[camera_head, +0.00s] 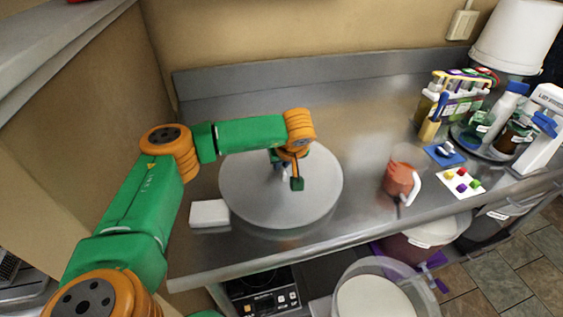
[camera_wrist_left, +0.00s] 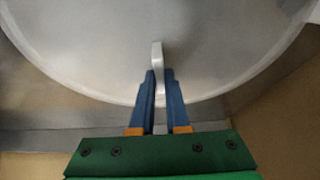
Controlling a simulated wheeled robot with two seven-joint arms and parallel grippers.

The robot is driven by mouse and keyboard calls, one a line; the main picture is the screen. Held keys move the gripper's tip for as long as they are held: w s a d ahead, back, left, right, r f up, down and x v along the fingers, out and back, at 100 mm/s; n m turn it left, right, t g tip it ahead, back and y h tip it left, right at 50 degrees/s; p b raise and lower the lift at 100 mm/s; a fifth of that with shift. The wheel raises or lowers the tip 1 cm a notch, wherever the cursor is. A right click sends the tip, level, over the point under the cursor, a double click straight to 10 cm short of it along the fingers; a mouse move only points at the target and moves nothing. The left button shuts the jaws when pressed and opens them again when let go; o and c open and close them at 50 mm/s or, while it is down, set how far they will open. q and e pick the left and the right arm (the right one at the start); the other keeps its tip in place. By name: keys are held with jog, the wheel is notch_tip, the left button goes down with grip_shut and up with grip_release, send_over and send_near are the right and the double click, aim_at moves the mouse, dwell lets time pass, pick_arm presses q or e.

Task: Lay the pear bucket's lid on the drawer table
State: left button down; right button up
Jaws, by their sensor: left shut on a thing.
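A large round pale-grey lid (camera_head: 250,195) is over the left part of the steel drawer table (camera_head: 365,120); I cannot tell whether it rests on the top or hangs just above it. My left gripper (camera_head: 283,170) is over the lid's middle. In the left wrist view, the lid (camera_wrist_left: 80,50) fills the upper part, and my left gripper's blue fingers (camera_wrist_left: 160,80) are shut on the lid's thin upright handle (camera_wrist_left: 157,54). An open bucket with pale contents (camera_head: 375,300) stands below the table's front edge. My right gripper is out of view.
A white block (camera_head: 209,213) sits at the lid's left edge. A jug of reddish liquid (camera_head: 400,178) stands to its right. Farther right are bottles (camera_head: 428,112), a blue pad (camera_head: 445,153) and a card with coloured cubes (camera_head: 461,183). A wall (camera_head: 90,130) bounds the left.

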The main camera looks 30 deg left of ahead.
pick_arm(q)
jog(key=c, duration=0.9)
grip_release()
jog(key=shift+f, duration=0.1)
jog(key=shift+r+p, duration=0.7)
jog(key=shift+r, duration=0.1)
jog(key=b+v, duration=0.2)
jog(key=v, duration=0.9)
jog(key=shift+s+d+r, duration=0.2)
jog(key=shift+f, duration=0.1)
